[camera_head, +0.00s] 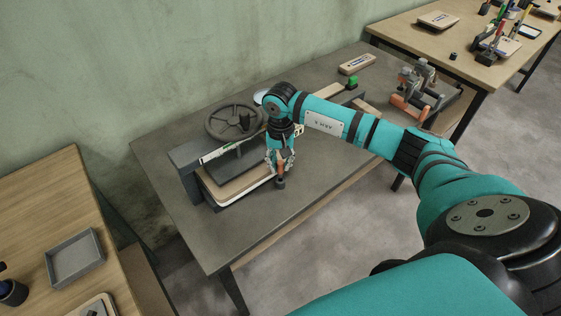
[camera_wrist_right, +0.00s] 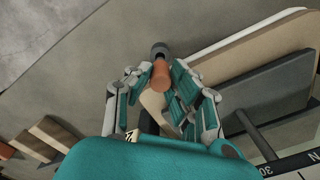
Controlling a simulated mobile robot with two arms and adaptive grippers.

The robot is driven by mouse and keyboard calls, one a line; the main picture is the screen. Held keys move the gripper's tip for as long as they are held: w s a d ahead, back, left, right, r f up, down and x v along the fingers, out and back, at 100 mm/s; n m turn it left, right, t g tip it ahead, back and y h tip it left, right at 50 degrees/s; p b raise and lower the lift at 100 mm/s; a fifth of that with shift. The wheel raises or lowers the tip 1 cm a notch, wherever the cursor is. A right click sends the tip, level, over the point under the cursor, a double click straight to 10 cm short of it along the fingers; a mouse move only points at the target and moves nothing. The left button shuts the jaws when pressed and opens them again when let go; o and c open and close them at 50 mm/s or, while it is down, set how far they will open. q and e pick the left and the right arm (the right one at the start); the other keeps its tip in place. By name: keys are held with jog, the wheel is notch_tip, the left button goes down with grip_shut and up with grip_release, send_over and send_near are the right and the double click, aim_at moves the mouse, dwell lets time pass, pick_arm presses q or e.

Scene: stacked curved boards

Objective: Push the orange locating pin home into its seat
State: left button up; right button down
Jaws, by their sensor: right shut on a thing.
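The orange locating pin (camera_wrist_right: 160,75) is between the fingers of my right gripper (camera_wrist_right: 155,84), which is shut on it. In the head view my right gripper (camera_head: 280,166) points down at the right end of the board stack (camera_head: 235,194), and a little of the orange pin (camera_head: 281,169) shows. A dark grey round piece (camera_wrist_right: 160,50) is at the pin's far end. I cannot tell whether it belongs to the pin or is its seat, or how deep the pin sits. My left gripper is not in view.
The boards lie in a grey press with a handwheel (camera_head: 234,120). A clamp fixture with orange parts (camera_head: 417,92), a small green item (camera_head: 352,82) and wooden blocks are further right on the grey table (camera_head: 245,240). The table's front is clear. A grey tray (camera_head: 75,259) is on the left table.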

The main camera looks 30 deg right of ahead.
jog(key=shift+b, duration=0.3)
dwell(0.5)
jog(key=shift+b, duration=0.55)
dwell(0.8)
jog(key=shift+f+b, duration=0.85)
jog(key=shift+b, duration=0.05)
jog(key=shift+r, duration=0.5)
jog(key=shift+b, duration=0.6)
dwell(1.8)
jog(key=shift+f+b, duration=0.45)
jog(key=shift+f, duration=0.05)
jog(key=shift+r, duration=0.2)
jog(key=shift+r, duration=0.35)
